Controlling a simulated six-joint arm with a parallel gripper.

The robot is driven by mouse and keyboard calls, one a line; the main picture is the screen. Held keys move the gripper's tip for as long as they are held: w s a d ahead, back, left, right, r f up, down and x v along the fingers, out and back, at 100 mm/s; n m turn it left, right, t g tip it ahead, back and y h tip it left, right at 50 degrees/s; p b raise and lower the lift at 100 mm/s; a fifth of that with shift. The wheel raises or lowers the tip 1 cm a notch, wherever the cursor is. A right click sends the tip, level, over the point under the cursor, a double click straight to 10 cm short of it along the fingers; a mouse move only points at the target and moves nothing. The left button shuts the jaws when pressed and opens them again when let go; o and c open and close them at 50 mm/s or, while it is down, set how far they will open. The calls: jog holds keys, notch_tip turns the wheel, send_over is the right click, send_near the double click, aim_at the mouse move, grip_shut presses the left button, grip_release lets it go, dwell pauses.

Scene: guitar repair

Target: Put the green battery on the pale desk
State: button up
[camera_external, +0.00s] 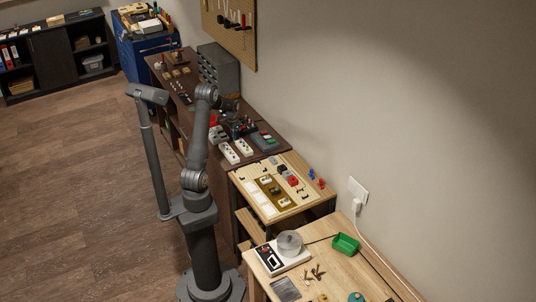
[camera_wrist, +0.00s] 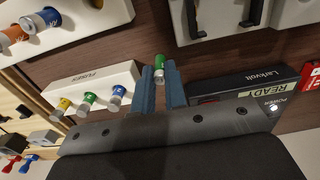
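In the wrist view a small green battery (camera_wrist: 159,62) with a pale end sits between the blue fingers of my gripper (camera_wrist: 161,72), which appear closed on its sides. The dark bench top shows around it. In the external view my gripper (camera_external: 231,112) is over the dark bench (camera_external: 210,118), but the battery is too small to make out there. Two pale wooden surfaces show in the external view: a worktable (camera_external: 240,176) beside the bench and a pale desk (camera_external: 345,272) in front.
A white holder (camera_wrist: 75,83) labelled FUSES carries several coloured cylinders below left of the fingers. A black box (camera_wrist: 240,84) with a lit power light lies at right.

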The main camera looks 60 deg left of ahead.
jog(key=o, duration=0.4)
jog(key=shift+o, duration=0.2)
notch_tip(320, 180, up, 11)
jog(key=shift+r, duration=0.2)
jog(key=shift+o, duration=0.5)
jog(key=shift+r, duration=0.45)
